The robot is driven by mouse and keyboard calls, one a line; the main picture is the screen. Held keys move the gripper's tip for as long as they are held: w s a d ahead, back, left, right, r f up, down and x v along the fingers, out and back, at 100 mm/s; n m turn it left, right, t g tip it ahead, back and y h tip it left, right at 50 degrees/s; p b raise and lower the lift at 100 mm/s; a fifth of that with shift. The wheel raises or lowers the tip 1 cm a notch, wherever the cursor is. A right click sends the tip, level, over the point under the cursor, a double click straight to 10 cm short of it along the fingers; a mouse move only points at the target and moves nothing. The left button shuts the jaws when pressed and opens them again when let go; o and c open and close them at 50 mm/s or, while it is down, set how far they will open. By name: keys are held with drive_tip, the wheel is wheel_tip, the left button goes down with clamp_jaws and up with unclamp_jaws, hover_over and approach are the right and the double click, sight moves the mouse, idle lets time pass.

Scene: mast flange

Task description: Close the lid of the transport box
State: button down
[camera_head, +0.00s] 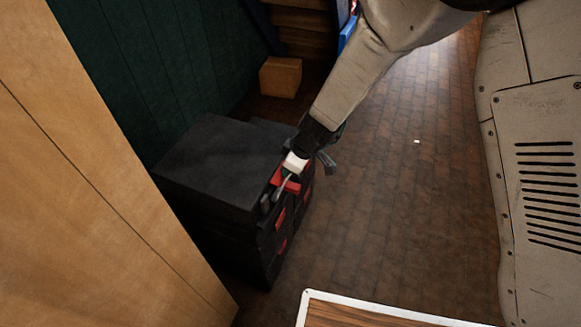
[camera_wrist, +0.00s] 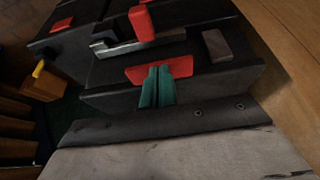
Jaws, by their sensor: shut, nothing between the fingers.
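The transport box (camera_head: 215,165) is black, with a broad flat top and red parts on its right-hand side. Its lid looks flat and level on top in the head view; I cannot tell whether it is fully seated. In the wrist view the box (camera_wrist: 215,75) shows a red grip (camera_wrist: 141,20) on a grey bar and a wider red piece (camera_wrist: 185,67). My gripper (camera_head: 281,189) is at the box's red-fitted side. Its green fingers (camera_wrist: 157,84) are together and empty, in front of the wider red piece. I cannot tell whether they touch it.
A small wooden block (camera_head: 281,77) stands by the dark green wall. A wooden panel (camera_head: 100,190) rises close on the left. A white-edged wooden surface (camera_head: 390,314) is at the bottom. The brick-patterned floor (camera_head: 415,170) right of the box is mostly clear.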

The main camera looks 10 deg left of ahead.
drive_tip(key=s+d+r+m+h, duration=0.1)
drive_tip(key=s+d+r+m, duration=0.4)
drive_tip(key=d+r, duration=0.5)
drive_tip(key=s+d+r+m+h, duration=0.2)
drive_tip(key=s+d+r+m, duration=0.3)
drive_tip(key=s+d+r, duration=0.5)
drive_tip(key=s+d+r+m+h, duration=0.1)
drive_tip(key=s+d+r+m, duration=0.5)
drive_tip(key=d+r, duration=0.5)
drive_tip(key=shift+s+d+t+h, duration=0.3)
drive_tip(key=shift+s+d, duration=0.9)
drive_tip(key=shift+d, duration=2.75)
drive_tip(key=shift+s, duration=0.15)
